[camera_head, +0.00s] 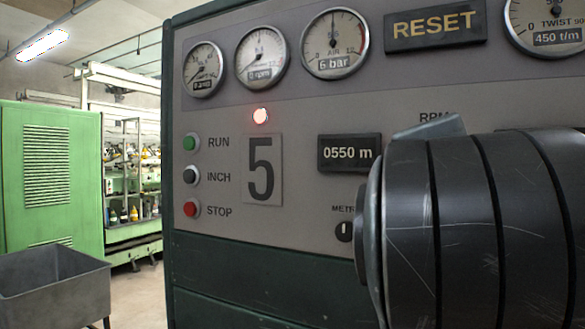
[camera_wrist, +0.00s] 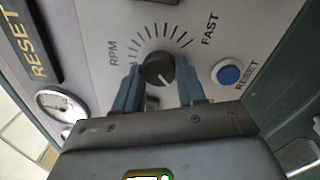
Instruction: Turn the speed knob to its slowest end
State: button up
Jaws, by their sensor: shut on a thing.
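The speed knob (camera_wrist: 158,70) is a round black knob on the grey panel, seen in the wrist view inside an arc of dark tick marks. The word RPM stands left of the arc and FAST at its right. My gripper (camera_wrist: 160,78) has one blue finger on each side of the knob and is shut on it. A short pale mark shows on the knob's lower part, but its exact pointing is hard to read. The slow-end label is not visible. In the head view my dark arm hides the knob; only part of the RPM lettering shows above it.
A blue RESET button (camera_wrist: 228,73) sits close to the right finger. The control panel (camera_head: 300,205) also carries gauges, a lit red lamp (camera_head: 260,115), RUN, INCH and STOP buttons, and a 0550 m counter (camera_head: 349,153). A grey bin (camera_head: 55,290) stands at lower left.

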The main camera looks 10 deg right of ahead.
jog(key=shift+a, duration=0.1)
jog(key=o, duration=1.1)
jog(key=shift+c, duration=0.2)
